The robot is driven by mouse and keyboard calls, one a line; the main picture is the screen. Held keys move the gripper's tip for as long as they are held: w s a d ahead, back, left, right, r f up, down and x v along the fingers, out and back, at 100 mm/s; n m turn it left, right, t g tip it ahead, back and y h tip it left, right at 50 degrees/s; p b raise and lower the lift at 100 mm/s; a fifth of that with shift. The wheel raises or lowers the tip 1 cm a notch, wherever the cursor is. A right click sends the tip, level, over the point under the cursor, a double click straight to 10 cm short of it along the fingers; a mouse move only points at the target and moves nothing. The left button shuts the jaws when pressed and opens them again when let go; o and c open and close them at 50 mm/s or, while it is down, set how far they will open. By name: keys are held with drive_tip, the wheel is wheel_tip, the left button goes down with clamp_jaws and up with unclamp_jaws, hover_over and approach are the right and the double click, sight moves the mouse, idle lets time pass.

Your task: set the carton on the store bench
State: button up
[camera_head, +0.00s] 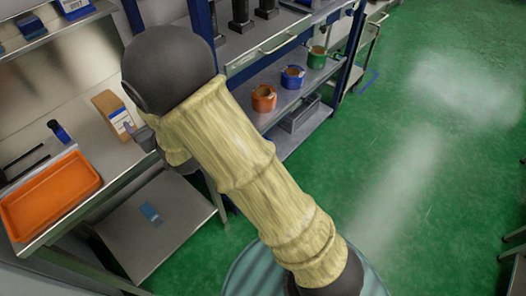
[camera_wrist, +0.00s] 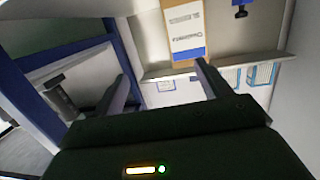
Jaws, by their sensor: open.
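The carton (camera_head: 114,115), a brown box with a white label and a blue strip, stands upright on the grey bench (camera_head: 95,145) at the left. It also shows in the wrist view (camera_wrist: 185,32), just beyond the fingers. My gripper (camera_wrist: 163,74) is open and empty, its two fingers apart. The carton is ahead of the finger on the right. In the head view my sleeved arm hides most of the gripper, which is close to the carton's right side. I cannot tell which bench is the store bench.
A blue-framed shelf unit (camera_head: 297,134) with several tape rolls stands behind my arm. The green floor (camera_head: 430,130) at the right is largely clear.

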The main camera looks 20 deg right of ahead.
drive_tip(key=s+d+f+m+g+h, duration=0.1)
drive_tip(key=s+d+m+g+h, duration=0.15)
drive_tip(key=d, duration=0.65)
drive_tip(key=s+d+f+m+g+h, duration=0.1)
drive_tip(key=s+d+g+h, duration=0.15)
drive_tip(key=d, duration=0.55)
drive_tip(key=s+d+m+g+h, duration=0.2)
drive_tip(key=s+d+g, duration=0.5)
drive_tip(key=s+d, duration=0.5)
drive_tip(key=s, duration=0.3)
drive_tip(key=shift+s+f, duration=0.2)
drive_tip(key=shift+s, duration=0.1)
drive_tip(key=w+p+v, duration=0.1)
drive_tip(key=p+v, duration=0.6)
drive_tip(key=shift+w+r, duration=0.35)
drive_tip(key=shift+c, duration=0.5)
